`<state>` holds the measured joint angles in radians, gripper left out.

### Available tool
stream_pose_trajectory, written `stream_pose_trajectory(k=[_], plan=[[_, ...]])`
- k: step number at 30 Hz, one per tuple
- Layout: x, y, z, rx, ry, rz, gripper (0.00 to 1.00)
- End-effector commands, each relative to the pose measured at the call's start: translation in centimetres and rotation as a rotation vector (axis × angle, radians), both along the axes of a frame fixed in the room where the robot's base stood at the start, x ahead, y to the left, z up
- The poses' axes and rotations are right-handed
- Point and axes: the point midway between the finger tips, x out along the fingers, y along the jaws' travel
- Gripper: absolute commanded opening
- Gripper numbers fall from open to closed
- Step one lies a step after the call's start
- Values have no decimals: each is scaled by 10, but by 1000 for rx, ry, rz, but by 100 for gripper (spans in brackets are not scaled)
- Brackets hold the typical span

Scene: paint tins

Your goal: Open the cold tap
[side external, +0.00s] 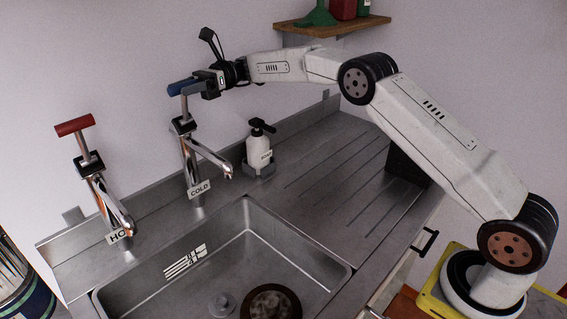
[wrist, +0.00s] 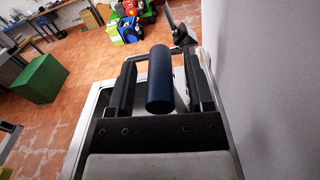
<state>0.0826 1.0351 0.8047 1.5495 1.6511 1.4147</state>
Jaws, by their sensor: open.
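The cold tap (side external: 190,152) is chrome, with a COLD label (side external: 199,190) at its base. A stem rises from its top to a blue handle (side external: 182,86). In the wrist view the blue handle (wrist: 160,80) is a dark blue cylinder between my two fingers. My gripper (side external: 199,88) is open at the handle, with one finger on each side. In the wrist view my gripper (wrist: 159,65) shows a small gap on either side of the handle. Contact with the handle cannot be told for certain. No water shows at the spout.
The hot tap (side external: 103,190) with its red handle (side external: 75,125) stands to the left. A white soap bottle (side external: 258,150) stands right of the cold tap. The steel sink (side external: 300,250) lies in front, with a round dark item (side external: 270,301) in it. A wall stands close behind.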

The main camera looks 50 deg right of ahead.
Motion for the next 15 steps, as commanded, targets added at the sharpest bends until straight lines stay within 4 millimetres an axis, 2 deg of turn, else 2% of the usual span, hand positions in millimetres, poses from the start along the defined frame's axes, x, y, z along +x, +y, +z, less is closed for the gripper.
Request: stream_pose_trajectory(k=[11,13,15], plan=[[0,5,0,0,-1,0,67],[0,5,0,0,-1,0,51],[0,5,0,0,-1,0,29]])
